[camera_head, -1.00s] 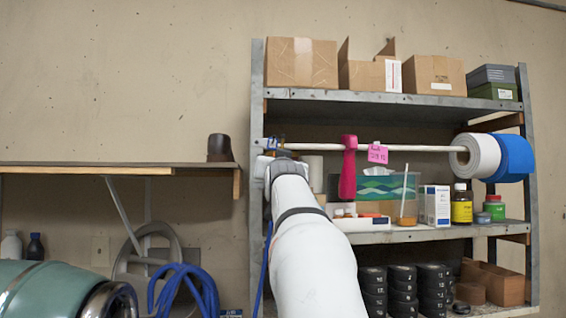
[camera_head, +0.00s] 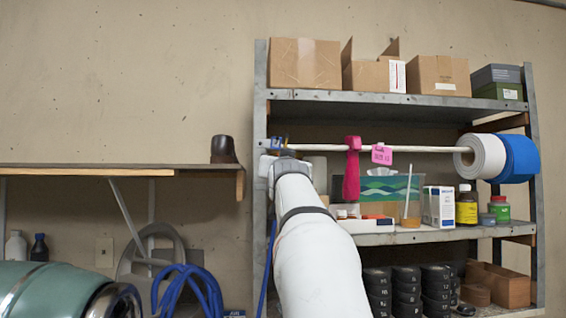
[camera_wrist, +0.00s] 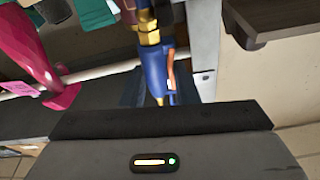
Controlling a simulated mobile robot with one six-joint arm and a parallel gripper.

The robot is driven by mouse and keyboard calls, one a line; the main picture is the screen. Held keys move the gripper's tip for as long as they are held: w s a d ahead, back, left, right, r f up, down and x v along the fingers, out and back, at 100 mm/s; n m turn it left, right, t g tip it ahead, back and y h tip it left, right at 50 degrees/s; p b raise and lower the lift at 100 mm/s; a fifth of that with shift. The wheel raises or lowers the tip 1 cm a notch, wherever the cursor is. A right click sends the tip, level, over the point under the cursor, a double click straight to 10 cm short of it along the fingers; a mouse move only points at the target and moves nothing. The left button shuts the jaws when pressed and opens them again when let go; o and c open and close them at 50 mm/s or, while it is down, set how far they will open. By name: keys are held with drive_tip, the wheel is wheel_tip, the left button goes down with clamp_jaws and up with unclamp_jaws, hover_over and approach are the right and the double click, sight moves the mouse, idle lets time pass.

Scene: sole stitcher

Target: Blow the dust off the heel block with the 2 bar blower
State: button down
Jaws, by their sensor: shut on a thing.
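The dark brown heel block (camera_head: 223,150) stands near the right end of the wall shelf in the head view. My gripper (camera_head: 279,152) is to its right, by the rack's left post. In the wrist view a blue blower (camera_wrist: 156,68) with a brass fitting and an orange trigger is at my gripper (camera_wrist: 152,98), which is shut on it. My arm hides most of it in the head view. A pink blower (camera_head: 352,168) hangs on the rack's rod and also shows in the wrist view (camera_wrist: 45,65). A pink tag (camera_head: 382,154) hangs beside it; its writing is unreadable.
The wall shelf (camera_head: 90,168) is otherwise bare. The rod (camera_head: 425,149) crosses the metal rack and carries white and blue rolls (camera_head: 515,158). Boxes, bottles and a cup stand on the rack below. A blue hose (camera_head: 190,290) coils at lower left.

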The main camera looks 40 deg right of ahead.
drive_tip(key=shift+a+r, duration=0.1)
drive_tip(key=shift+r, duration=0.35)
drive_tip(key=r+b+v, duration=0.1)
drive_tip(key=b+v, duration=0.2)
drive_tip(key=v, duration=0.3)
drive_tip(key=r+b+v, duration=0.2)
drive_tip(key=b+v, duration=0.1)
drive_tip(key=v, duration=0.3)
drive_tip(key=shift+s+a, duration=0.35)
drive_tip(key=shift+s, duration=0.25)
idle(0.5)
drive_tip(key=shift+f, duration=0.15)
